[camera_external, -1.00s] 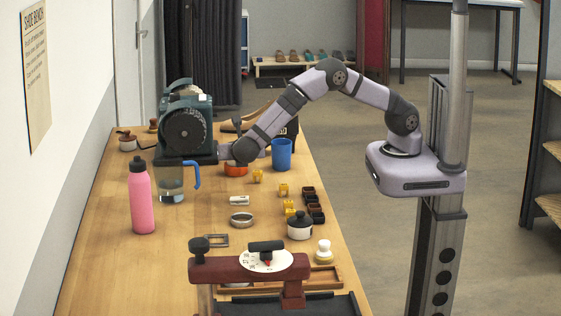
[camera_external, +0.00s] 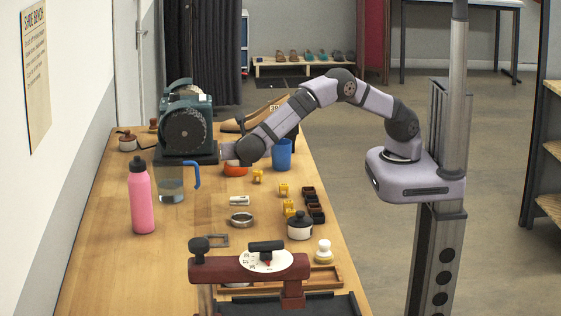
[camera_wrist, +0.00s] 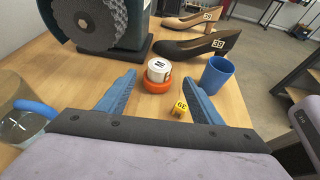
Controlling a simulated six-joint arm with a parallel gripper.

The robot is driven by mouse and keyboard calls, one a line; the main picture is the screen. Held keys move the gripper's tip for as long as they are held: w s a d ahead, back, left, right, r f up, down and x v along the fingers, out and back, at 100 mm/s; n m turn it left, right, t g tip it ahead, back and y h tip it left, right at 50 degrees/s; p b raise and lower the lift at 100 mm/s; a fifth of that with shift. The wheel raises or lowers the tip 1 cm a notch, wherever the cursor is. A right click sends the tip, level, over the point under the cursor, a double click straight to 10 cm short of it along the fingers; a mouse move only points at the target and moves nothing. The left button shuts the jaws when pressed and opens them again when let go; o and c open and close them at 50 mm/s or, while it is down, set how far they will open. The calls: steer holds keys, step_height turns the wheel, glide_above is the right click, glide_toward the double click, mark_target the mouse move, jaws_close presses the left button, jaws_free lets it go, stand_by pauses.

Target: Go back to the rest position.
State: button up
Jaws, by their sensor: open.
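My gripper (camera_wrist: 158,92) is open in the wrist view, its two blue fingers spread wide with nothing held between them. An orange ring-shaped dish with a white-topped tin (camera_wrist: 158,70) in it stands ahead, in line with the gap between the fingers. In the outside view my arm reaches left over the workbench (camera_external: 100,262), and its wrist is in front of the orange dish (camera_external: 236,170). The fingers are hidden there. The blue cup (camera_external: 281,155) stands just right of the wrist; in the wrist view it is beyond the right finger.
A dark green grinding machine (camera_external: 187,125) stands close left of my wrist. A clear jug with a blue handle (camera_external: 170,184) and a pink bottle (camera_external: 142,197) are nearer. Shoes (camera_wrist: 198,44) lie behind.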

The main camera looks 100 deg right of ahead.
steer(key=s+d+m+g+y, duration=0.1)
steer(key=s, duration=0.1)
steer(key=s+m+y+p, duration=0.1)
steer(key=s+m, duration=0.1)
steer(key=s, duration=0.1)
steer(key=s+d+f+m+g+y+p, duration=0.1)
steer(key=s+m, duration=0.1)
steer(key=s, duration=0.1)
steer(key=shift+d+g+y, duration=0.3)
steer(key=shift+d, duration=0.05)
steer(key=s+m+y+p, duration=0.1)
steer(key=s+m, duration=0.1)
steer(key=s, duration=0.1)
steer(key=s+f+m+y, duration=0.1)
steer(key=s+m+y, duration=0.1)
steer(key=s, duration=0.2)
steer(key=s+d+m+g+y+p, duration=0.1)
steer(key=s+m+y, duration=0.1)
steer(key=s+m, duration=0.1)
steer(key=shift+s+d+f+p, duration=0.1)
steer(key=shift+s+f+p, duration=0.1)
steer(key=shift+p, duration=0.1)
steer(key=s+f+m+t+y+p, duration=0.1)
steer(key=s+m+t+y+p, duration=0.1)
steer(key=s+m+y, duration=0.2)
steer(key=shift+s+m+t+y, duration=0.3)
steer(key=shift+s+m+y, duration=0.1)
steer(key=shift+s+m, duration=1.3)
